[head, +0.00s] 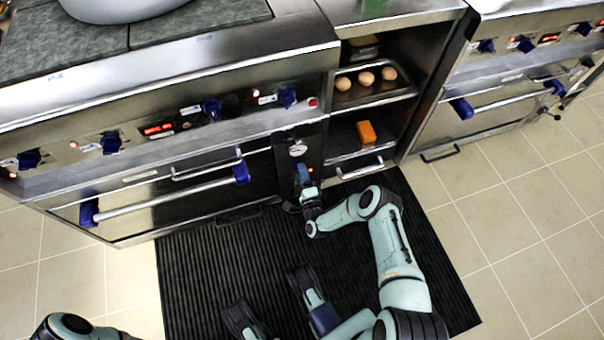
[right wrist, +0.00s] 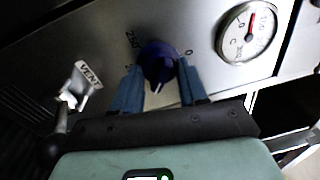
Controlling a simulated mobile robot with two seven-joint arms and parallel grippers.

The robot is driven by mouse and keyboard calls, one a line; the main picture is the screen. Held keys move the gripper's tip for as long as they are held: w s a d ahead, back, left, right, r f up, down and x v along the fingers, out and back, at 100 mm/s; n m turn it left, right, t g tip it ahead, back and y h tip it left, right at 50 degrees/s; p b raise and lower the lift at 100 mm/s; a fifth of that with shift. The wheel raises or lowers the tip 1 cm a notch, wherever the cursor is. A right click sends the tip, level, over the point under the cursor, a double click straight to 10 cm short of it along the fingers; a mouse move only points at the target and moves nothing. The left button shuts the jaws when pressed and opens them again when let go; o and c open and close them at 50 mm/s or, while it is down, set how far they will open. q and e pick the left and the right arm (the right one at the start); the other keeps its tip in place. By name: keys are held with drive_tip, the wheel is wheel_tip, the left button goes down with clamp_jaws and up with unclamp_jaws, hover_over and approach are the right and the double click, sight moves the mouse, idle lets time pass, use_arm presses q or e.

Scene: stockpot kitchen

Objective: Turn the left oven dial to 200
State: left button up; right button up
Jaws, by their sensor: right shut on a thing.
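The oven dial (right wrist: 158,60) is a dark blue-purple knob on the steel panel in the right wrist view. Its white mark points down, toward my gripper. A 250 is printed at its upper left and a 0 at its right; I cannot make out a 200. My right gripper (right wrist: 160,86) is shut on the dial, one blue finger on each side. In the head view the right gripper (head: 304,174) reaches the narrow panel below the round gauge (head: 298,149) and hides the dial. Part of my left arm shows at the bottom left; its gripper is not in view.
The gauge (right wrist: 247,33) sits right of the dial, and a VENT lever (right wrist: 79,86) to its left. The oven door handle (head: 165,200) is left of my right gripper. Shelves with eggs (head: 366,78) and an orange block (head: 366,132) are to the right. A black mat (head: 205,265) covers the floor.

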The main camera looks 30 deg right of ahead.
drive_tip(key=shift+w+a+r+m+g, duration=0.1)
drive_tip(key=shift+m+g, duration=0.1)
drive_tip(key=shift+m, duration=2.3)
drive_tip(key=shift+r+m+g, duration=0.1)
drive_tip(key=shift+m+g, duration=0.1)
drive_tip(key=shift+m, duration=2.3)
drive_tip(key=o, duration=1.1)
drive_tip(key=shift+c, duration=0.2)
drive_tip(key=shift+f, duration=0.1)
drive_tip(key=shift+s+f, duration=0.1)
drive_tip(key=shift+s, duration=0.1)
